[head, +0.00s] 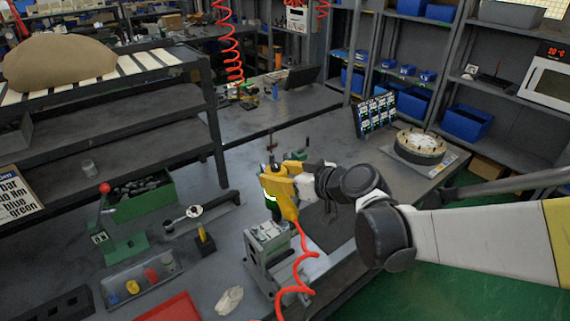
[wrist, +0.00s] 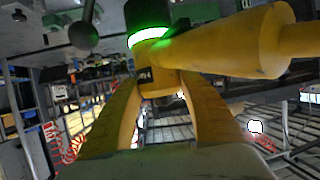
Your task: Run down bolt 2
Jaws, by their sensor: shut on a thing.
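My gripper (head: 292,172) is shut on a yellow power tool (head: 284,200), above the middle of the bench. A red coiled hose (head: 298,268) hangs from the tool's lower end. In the wrist view, my gripper's two curved yellow fingers (wrist: 162,85) close around the tool body (wrist: 225,45), which has a lit green ring (wrist: 150,36) and a dark end. A grey valve block (head: 268,236) sits in a fixture just below the tool in the head view. Whether the tool touches the block cannot be told. Bolt 2 cannot be made out.
Left of the block are a green bin (head: 140,197), a wrench-like tool (head: 193,212), a clear tray (head: 140,285) of small coloured parts and a white glove (head: 229,300). A round part (head: 420,148) stands at the right. Shelving (head: 110,130) rises at the left.

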